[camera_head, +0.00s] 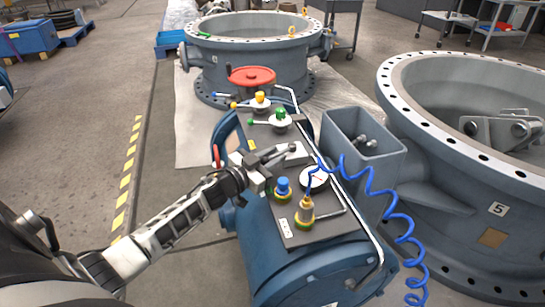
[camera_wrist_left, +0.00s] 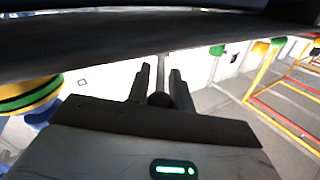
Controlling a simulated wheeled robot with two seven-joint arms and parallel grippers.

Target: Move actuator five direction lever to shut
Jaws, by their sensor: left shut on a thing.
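The blue actuator (camera_head: 300,262) stands in the middle of the head view with a dark control panel on top. My left gripper (camera_head: 272,161) reaches over the panel from the left, at a pale block (camera_head: 297,153). In the left wrist view, the two dark fingers of my left gripper (camera_wrist_left: 160,92) are shut on the direction lever, around its dark round knob (camera_wrist_left: 160,99). A thin rod runs away from the knob between the fingers. In the head view the gripper hides most of the lever. My right gripper is not in view.
A red handwheel (camera_head: 251,76) stands farther back. A large valve marked 5 (camera_head: 455,190) is at right.

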